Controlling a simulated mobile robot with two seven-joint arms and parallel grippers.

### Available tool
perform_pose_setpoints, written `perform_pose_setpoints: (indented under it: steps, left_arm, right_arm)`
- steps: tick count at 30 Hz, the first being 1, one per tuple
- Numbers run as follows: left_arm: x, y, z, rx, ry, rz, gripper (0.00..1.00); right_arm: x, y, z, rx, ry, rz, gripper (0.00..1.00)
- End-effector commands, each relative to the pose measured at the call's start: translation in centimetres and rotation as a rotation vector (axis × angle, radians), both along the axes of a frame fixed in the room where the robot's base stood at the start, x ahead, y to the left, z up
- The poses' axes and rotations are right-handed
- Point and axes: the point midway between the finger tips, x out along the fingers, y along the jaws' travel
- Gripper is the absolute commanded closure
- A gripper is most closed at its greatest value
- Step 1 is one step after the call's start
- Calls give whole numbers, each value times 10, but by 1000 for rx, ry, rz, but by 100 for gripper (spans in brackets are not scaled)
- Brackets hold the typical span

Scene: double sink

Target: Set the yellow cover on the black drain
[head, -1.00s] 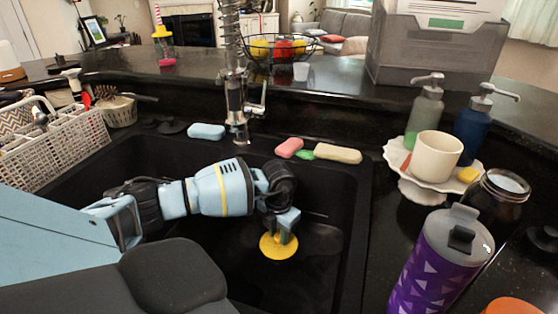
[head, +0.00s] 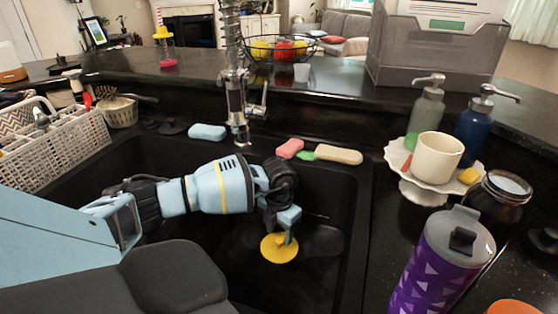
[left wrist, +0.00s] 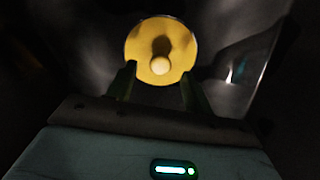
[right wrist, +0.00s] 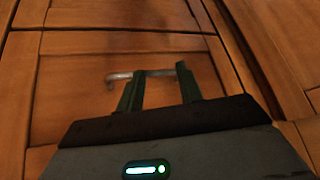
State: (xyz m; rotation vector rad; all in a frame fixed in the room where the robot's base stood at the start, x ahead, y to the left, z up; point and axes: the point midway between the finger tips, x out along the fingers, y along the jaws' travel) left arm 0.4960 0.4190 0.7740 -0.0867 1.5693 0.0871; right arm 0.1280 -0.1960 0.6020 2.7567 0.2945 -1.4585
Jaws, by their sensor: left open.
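The yellow cover (head: 279,248), a round disc with a small knob, lies low in the black right-hand basin. In the left wrist view the cover (left wrist: 144,42) shows its knob between and beyond the fingertips. My left gripper (head: 288,235) points down just above the cover. Its fingers (left wrist: 157,80) are apart, with nothing visibly held between them. The black drain is not seen; whether the cover lies on it I cannot tell. My right gripper (right wrist: 157,83) is open and empty in front of wooden cabinet fronts, away from the sink.
The basin walls and the tall spring faucet (head: 237,105) stand around my left arm. Sponges (head: 338,154) lie on the back rim. A white stand (head: 423,178) with a cup and a purple bottle (head: 440,262) are on the right counter. A utensil rack (head: 60,150) stands left.

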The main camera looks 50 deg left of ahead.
Motion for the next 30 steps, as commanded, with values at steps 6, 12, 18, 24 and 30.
perform_pose_setpoints:
  steps: [6, 12, 18, 24, 30]
  left_arm:
    - [1, 0, 38, 1, -5, 0, 49]
    - [0, 0, 59, 0, -2, 0, 49]
    - [0, 0, 63, -1, 0, 1, 49]
    - [0, 0, 63, -1, 0, 1, 49]
    - [0, 0, 63, -1, 0, 1, 49]
  right_arm:
    - [2, 0, 2, 0, -4, 1, 64]
    - [2, 0, 3, 0, -6, 0, 64]
    - [3, 0, 3, 1, -8, 0, 64]
    - [3, 0, 3, 1, -8, 0, 64]
    - [3, 0, 3, 1, -9, 0, 64]
